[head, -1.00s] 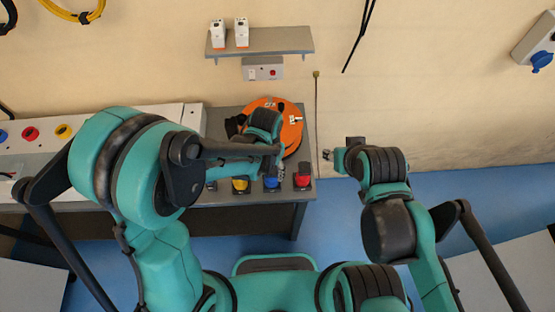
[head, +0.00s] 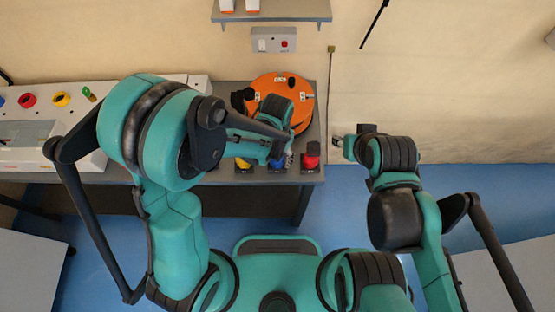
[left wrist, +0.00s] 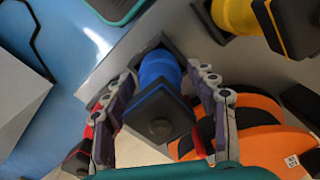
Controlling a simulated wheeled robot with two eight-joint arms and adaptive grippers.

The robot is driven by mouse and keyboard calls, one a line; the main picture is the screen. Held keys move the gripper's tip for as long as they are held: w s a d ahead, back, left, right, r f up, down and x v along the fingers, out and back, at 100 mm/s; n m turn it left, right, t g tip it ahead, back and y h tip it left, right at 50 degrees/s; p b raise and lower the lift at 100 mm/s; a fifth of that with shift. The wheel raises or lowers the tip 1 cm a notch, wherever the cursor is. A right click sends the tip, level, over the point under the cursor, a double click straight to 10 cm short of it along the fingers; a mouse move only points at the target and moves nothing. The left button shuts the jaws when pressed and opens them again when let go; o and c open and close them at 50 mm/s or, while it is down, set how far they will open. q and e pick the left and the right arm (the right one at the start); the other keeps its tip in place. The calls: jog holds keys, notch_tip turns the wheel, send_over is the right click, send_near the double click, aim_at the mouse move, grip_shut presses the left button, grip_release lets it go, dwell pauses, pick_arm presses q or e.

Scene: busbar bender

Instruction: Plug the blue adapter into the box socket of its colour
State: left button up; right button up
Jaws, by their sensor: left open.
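The blue adapter (head: 277,163) stands at the table's front edge, between a yellow adapter (head: 243,164) and a red adapter (head: 311,156). My left gripper (head: 287,152) is over it in the head view. In the left wrist view the open fingers (left wrist: 162,72) are on either side of the blue adapter (left wrist: 158,88), with its black body between them; contact cannot be told. The box (head: 60,125) at the left has a blue socket (head: 2,100), cut by the picture edge. My right gripper (head: 340,148) is off the table's right side, its opening unclear.
The box also has red (head: 27,100), yellow (head: 61,99) and green (head: 89,94) sockets. An orange reel (head: 295,92) stands behind the adapters. A shelf (head: 272,16) and a grey wall unit (head: 273,40) are above. Blue floor is clear right of the table.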

pick_arm(q)
jog(key=shift+f, duration=0.5)
jog(key=shift+r+b, duration=0.1)
jog(key=shift+b, duration=0.2)
jog(key=shift+c, duration=0.3)
jog(key=c, duration=1.1)
